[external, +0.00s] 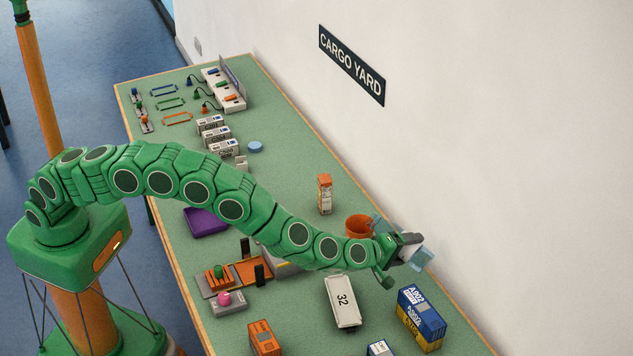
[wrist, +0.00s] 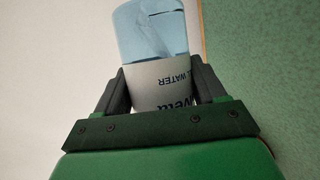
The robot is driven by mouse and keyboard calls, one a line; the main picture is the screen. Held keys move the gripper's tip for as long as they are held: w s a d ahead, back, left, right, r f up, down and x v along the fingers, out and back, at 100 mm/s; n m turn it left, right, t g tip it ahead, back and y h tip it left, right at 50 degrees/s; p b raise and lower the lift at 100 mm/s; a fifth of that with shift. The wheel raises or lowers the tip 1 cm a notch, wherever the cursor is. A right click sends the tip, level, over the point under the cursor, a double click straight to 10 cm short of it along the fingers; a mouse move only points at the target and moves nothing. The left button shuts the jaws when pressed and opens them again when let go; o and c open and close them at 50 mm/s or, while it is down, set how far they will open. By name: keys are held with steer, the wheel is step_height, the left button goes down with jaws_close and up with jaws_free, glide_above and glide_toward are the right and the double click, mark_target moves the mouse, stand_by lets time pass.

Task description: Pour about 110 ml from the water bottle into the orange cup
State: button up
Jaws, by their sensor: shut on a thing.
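My gripper (external: 398,250) is shut on the water bottle (external: 422,261), a clear bluish bottle with a pale label. The bottle is tilted well over, one end towards the lower right and the other towards the cup. The orange cup (external: 357,227) stands upright on the bench, just left of and partly behind the bottle's upper left part. In the wrist view the bottle (wrist: 152,32) sits between both fingers, its label (wrist: 160,85) upside down and its light blue body beyond. Whether water is flowing, and the level in the cup, I cannot tell.
An orange and white carton (external: 324,194) stands behind the cup. A grey block marked 32 (external: 342,301) and a blue and yellow box (external: 421,320) stand nearer. A purple tray (external: 205,221) lies left, partly behind my arm. The wall runs along the right.

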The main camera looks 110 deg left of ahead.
steer(key=shift+f, duration=0.2)
steer(key=shift+w+f+g, duration=0.1)
steer(key=shift+f+g, duration=0.15)
steer(key=shift+g, duration=0.05)
stand_by(1.1)
steer(key=shift+m, duration=0.3)
stand_by(0.5)
